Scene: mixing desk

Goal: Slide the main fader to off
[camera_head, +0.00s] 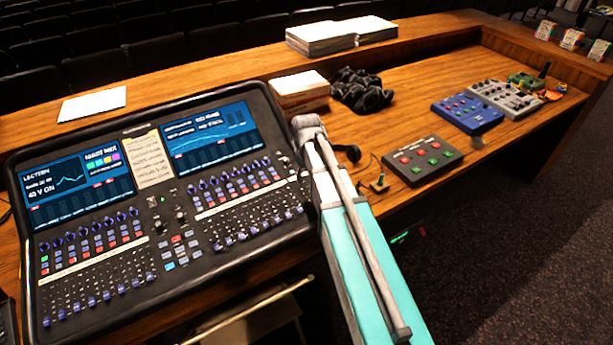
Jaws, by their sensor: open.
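The black mixing desk (95,142) stands tilted on the wooden counter at the left. A left bank of faders (107,296) and a right bank of faders (243,236) run along its near side, with blue-purple caps mostly low in their slots. I cannot tell which one is the main fader; no label for it is readable. My teal and grey arm rises from the bottom, just right of the desk, and covers part of the desk's right edge. My gripper cannot be made out; it is not visible past the arm.
Two lit screens (212,137) sit atop the desk, with a paper list (148,158) between. Books (300,88), a black cloth heap (360,90), a button box (421,160) and a blue pedal box (466,113) lie to the right. Bare counter (400,110) lies between them.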

